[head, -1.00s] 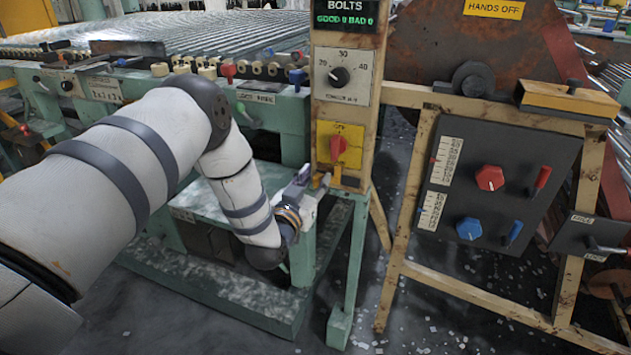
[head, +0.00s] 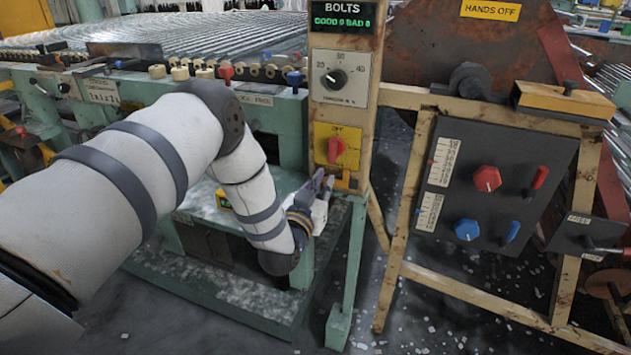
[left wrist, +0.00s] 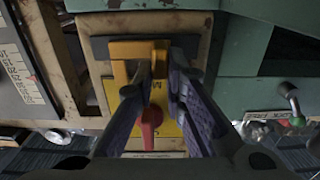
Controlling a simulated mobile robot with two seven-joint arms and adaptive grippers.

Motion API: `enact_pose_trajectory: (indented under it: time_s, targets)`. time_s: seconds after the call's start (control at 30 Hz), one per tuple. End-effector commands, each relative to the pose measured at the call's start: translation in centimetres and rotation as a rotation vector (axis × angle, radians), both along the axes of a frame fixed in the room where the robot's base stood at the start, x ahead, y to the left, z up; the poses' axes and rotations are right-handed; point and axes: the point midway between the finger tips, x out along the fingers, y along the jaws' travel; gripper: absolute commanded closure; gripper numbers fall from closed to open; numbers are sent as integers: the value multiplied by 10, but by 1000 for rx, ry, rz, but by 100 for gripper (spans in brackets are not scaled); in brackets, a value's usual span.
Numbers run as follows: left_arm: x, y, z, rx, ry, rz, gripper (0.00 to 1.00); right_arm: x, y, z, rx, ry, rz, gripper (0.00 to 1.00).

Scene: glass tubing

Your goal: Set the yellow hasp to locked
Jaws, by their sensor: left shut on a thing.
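The yellow hasp (head: 346,183) is on the lower part of the upright control post, just below the red rotary switch (head: 336,150) on its yellow plate. In the left wrist view, the hasp (left wrist: 127,50) shows as a yellow bar against a dark backing plate, with a part reaching down between the fingers. My left gripper (head: 322,183) is at the hasp. In the left wrist view its fingers (left wrist: 163,65) straddle a yellow part of the hasp, shut on it. The fingers hide part of the hasp, and I cannot tell its exact setting. My right gripper is not in view.
A dial (head: 337,78) sits higher on the post. A dark panel (head: 500,150) with red and blue knobs and levers stands to the right. The green bench frame (head: 275,120) is behind my left arm. Small scraps litter the floor.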

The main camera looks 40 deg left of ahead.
Motion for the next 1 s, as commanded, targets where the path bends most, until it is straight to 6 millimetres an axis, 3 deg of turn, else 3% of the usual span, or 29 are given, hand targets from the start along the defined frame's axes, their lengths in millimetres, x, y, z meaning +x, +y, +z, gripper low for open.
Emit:
enact_pose_trajectory:
  time_s: [0.13,0.2,0.27,0.57,0.67,1.0]
  targets:
    - [0,-5,-2,-5,3,-11,100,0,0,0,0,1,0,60]
    - [0,-5,-2,-5,4,-12,78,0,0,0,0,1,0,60]
    - [0,-5,-2,-5,3,-11,68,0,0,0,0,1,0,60]
    - [-2,-4,-1,-4,3,-8,68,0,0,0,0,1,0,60]
    - [-17,-7,-2,-5,7,-9,68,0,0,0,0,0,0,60]
    - [-100,-28,-2,-5,7,-11,68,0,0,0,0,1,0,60]
